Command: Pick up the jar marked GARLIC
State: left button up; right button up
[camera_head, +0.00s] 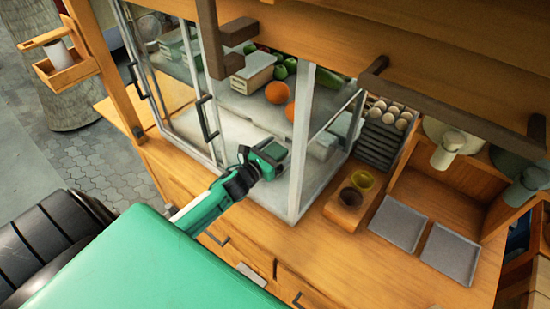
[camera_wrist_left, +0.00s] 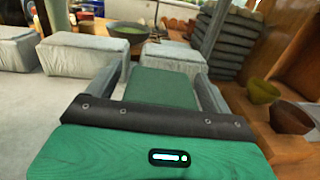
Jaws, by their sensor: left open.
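I see no jar marked GARLIC and can read no such label in either view. My left gripper (camera_head: 270,158) is open and empty at the front of the glass-sided cabinet (camera_head: 299,150), near its lower front corner post. My right gripper is not in view.
In the cabinet are a pale container (camera_head: 253,72), orange vegetables (camera_head: 278,92) and greens. Right of it stand two small bowls (camera_head: 351,196) in a wooden holder, egg trays (camera_head: 384,130) and grey trays (camera_head: 398,222). Glass panels and door handles (camera_head: 208,118) border my left gripper's surroundings.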

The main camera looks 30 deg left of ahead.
pick_arm(q)
jog(key=shift+w, duration=0.1)
jog(key=c, duration=1.2)
jog(key=shift+r, duration=0.15)
